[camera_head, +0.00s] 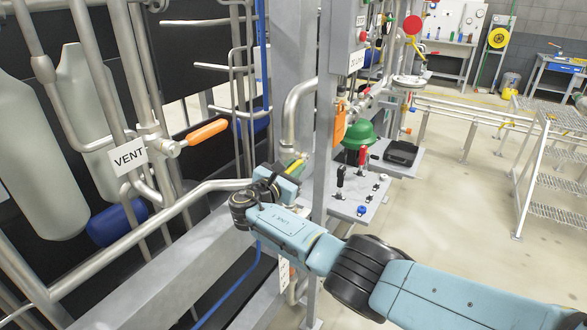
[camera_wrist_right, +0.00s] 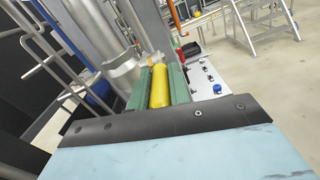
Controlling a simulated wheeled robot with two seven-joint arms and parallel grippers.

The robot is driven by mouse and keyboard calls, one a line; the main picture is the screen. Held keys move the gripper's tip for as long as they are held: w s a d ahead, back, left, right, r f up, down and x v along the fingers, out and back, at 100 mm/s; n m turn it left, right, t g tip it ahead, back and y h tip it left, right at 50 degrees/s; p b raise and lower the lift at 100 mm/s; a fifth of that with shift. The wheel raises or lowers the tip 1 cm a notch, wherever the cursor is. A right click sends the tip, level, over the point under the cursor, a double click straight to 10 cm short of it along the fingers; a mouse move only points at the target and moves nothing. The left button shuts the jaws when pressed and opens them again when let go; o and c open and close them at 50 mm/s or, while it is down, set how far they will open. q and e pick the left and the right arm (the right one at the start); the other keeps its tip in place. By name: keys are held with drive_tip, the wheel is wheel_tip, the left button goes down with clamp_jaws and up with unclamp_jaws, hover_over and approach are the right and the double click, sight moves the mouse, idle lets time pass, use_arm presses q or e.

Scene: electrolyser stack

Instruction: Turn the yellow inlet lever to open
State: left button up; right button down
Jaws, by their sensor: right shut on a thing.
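The yellow inlet lever (camera_wrist_right: 159,88) lies between the two green fingers of my right gripper (camera_wrist_right: 160,87) in the right wrist view, and the fingers are closed on it. In the head view a short piece of the yellow lever (camera_head: 296,165) shows just past my right gripper (camera_head: 288,172), beside a steel pipe and the grey upright post. The valve body under the lever is mostly hidden by the gripper. My left gripper is not in view.
An orange lever (camera_head: 207,132) with a VENT tag (camera_head: 129,157) is at the left. A grey shelf (camera_head: 358,207) with small knobs stands right of the post, near a green helmet (camera_head: 358,140). Metal steps (camera_head: 545,155) are at the right, with open floor before them.

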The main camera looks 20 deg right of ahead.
sight(295, 164)
drive_tip(key=r+g+y+p, duration=0.1)
drive_tip(key=p, duration=0.4)
drive_tip(key=r+g+y+p, duration=0.1)
drive_tip(key=r+y+p, duration=0.1)
drive_tip(key=p, duration=0.2)
drive_tip(key=shift+w+d+r+g+y+p, duration=0.1)
drive_tip(key=shift+w+d+g+y+p, duration=0.1)
drive_tip(key=shift+g+y+p, duration=0.15)
drive_tip(key=shift+d+r+g+y+p, duration=0.15)
drive_tip(key=shift+g+y+p, duration=0.2)
drive_tip(key=shift+p, duration=0.35)
drive_tip(key=shift+w+d+r+g+y+p, duration=0.2)
drive_tip(key=shift+g+y+p, duration=0.2)
drive_tip(key=shift+y+p, duration=0.15)
drive_tip(key=c, duration=1.3)
unclamp_jaws()
drive_tip(key=shift+s+a+r, duration=0.1)
drive_tip(key=shift+a, duration=0.05)
